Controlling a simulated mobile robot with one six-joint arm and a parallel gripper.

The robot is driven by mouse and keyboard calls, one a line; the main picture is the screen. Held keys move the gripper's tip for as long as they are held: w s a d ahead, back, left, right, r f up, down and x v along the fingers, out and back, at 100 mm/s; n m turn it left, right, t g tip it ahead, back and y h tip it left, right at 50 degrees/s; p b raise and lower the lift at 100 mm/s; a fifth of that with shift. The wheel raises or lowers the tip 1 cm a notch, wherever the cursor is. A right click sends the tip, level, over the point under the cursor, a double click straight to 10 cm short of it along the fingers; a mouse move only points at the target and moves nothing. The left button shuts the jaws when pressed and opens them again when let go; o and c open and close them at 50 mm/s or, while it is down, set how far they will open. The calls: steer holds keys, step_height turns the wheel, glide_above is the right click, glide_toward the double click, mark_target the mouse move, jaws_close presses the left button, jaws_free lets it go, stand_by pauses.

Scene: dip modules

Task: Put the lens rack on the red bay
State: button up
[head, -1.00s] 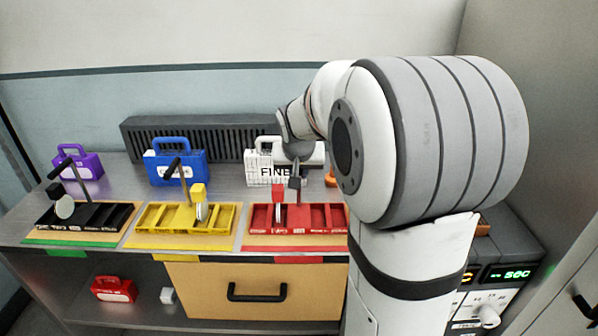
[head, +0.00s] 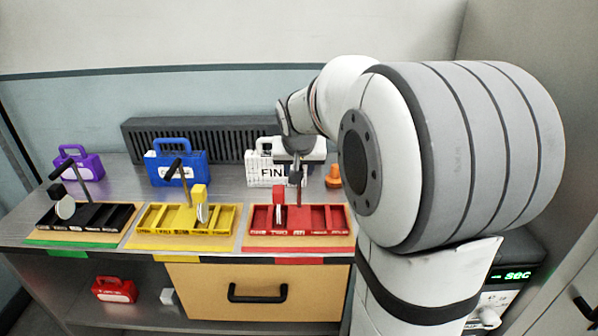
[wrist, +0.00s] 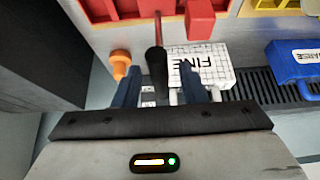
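Three racks with upright handles stand in a row on the bench: a black rack (head: 98,222), a yellow rack (head: 222,224) and a red rack (head: 336,220). I cannot read which is labelled the lens rack; pale discs show on the black and yellow ones. The red rack sits on the red-striped bay (head: 255,241) at the right. My gripper (head: 296,178) is over the red rack, at its handle. In the wrist view my gripper (wrist: 160,88) has its fingers apart, with the black handle grip (wrist: 156,62) between them and gaps on both sides.
Behind the racks stand a purple case (head: 80,164), a blue case (head: 176,164) and a white case (head: 262,168) marked FINE. An orange knob-like object (head: 333,176) is right of the white case. A red case (head: 114,289) lies on the lower shelf.

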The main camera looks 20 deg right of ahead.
steer(key=v, duration=0.9)
steer(key=s+a+f+n+g+y, duration=0.1)
steer(key=s+a+f, duration=0.3)
steer(key=s, duration=0.6)
steer(key=s+a+f+n+g+y, duration=0.1)
steer(key=s+a+f+n+g, duration=0.1)
steer(key=s+a+f, duration=0.3)
steer(key=s+f+n, duration=0.1)
steer(key=s+f, duration=0.3)
steer(key=s, duration=0.1)
steer(key=shift+a, duration=0.1)
steer(key=p+v, duration=0.2)
steer(key=shift+w+r+p, duration=0.15)
steer(key=shift+r+p, duration=0.2)
steer(key=shift+r, duration=0.05)
